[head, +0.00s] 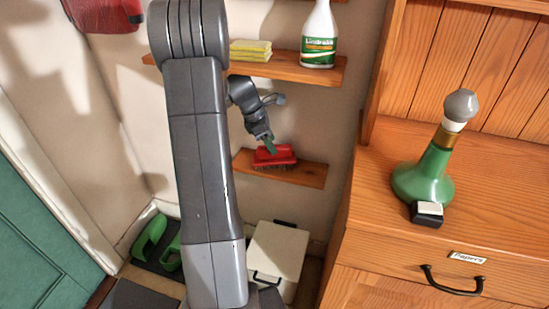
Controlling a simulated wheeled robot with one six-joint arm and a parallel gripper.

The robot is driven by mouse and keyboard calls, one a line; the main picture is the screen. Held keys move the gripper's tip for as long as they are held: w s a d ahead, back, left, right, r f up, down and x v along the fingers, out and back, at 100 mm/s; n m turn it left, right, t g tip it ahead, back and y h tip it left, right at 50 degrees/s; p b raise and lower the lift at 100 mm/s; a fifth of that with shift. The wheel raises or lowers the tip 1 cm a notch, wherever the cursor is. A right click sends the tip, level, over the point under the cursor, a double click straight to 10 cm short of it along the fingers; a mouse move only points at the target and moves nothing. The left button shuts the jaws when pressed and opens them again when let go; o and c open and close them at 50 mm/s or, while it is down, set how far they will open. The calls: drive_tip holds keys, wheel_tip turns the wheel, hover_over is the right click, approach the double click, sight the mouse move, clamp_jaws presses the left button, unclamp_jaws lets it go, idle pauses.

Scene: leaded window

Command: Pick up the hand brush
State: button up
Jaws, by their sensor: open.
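The red hand brush (286,154) lies on the lower wooden shelf (312,174) against the wall, its dark bristles facing down. My gripper (270,148) reaches down from above and its tip is at the brush, overlapping its upper edge in the head view. The gripper is open.
An upper shelf (285,70) above holds a spray bottle (319,40) and yellow cloths (250,50). A white bin (280,250) and green boots (150,238) are on the floor below.

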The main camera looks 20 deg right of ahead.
drive_tip(key=shift+b+x, duration=0.35)
drive_tip(key=shift+x, duration=1.65)
drive_tip(key=shift+f, duration=0.15)
clamp_jaws()
wheel_tip(320, 180, up, 4)
drive_tip(key=shift+p, duration=0.7)
drive_tip(key=w+a, duration=0.2)
drive_tip(key=a, duration=0.6)
drive_tip(key=w+a+p, duration=0.1)
drive_tip(key=w+a, duration=0.1)
drive_tip(key=a, duration=0.7)
drive_tip(key=shift+w+a+p, duration=0.25)
drive_tip(key=shift+w+p, duration=0.05)
